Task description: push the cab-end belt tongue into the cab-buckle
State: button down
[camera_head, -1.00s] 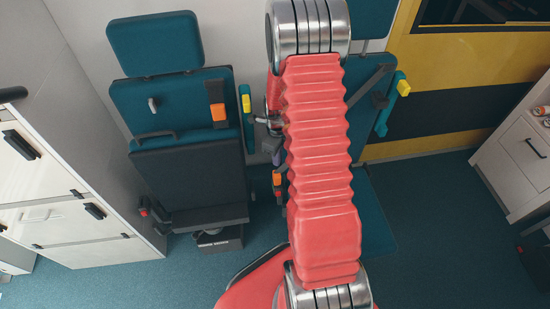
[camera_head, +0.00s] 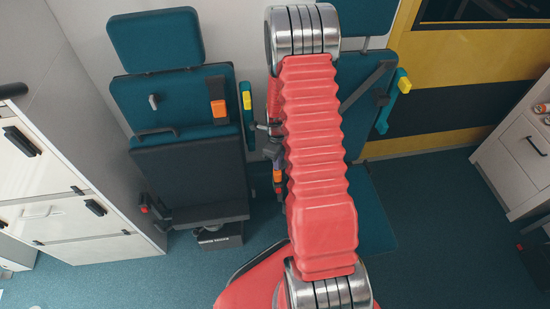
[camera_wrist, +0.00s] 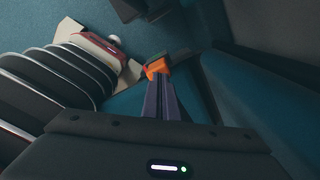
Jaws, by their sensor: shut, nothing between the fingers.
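My gripper (camera_wrist: 161,100) shows in the wrist view as two dark purple fingers, shut side by side with nothing between them. Its tips are at or very near an orange piece (camera_wrist: 157,67) with a dark body, beside a teal seat. I cannot tell whether they touch, or whether this piece is the cab-buckle or the belt tongue. In the head view my gripper (camera_head: 274,158) is partly hidden by my red arm, above a small orange piece (camera_head: 277,176) at the right seat's left edge. No separate tongue can be made out.
A left seat (camera_head: 185,180) has an orange-and-black piece (camera_head: 218,110) on its backrest and a red-topped buckle (camera_head: 145,208) at its side. The right seat (camera_head: 372,215) has a diagonal belt (camera_head: 368,85). White drawers (camera_head: 70,215) stand at left. Open floor lies at the lower right.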

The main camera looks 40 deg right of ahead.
jog(key=shift+f, duration=0.65)
jog(key=shift+f, duration=0.25)
jog(key=shift+r, duration=1.5)
jog(key=shift+r, duration=0.15)
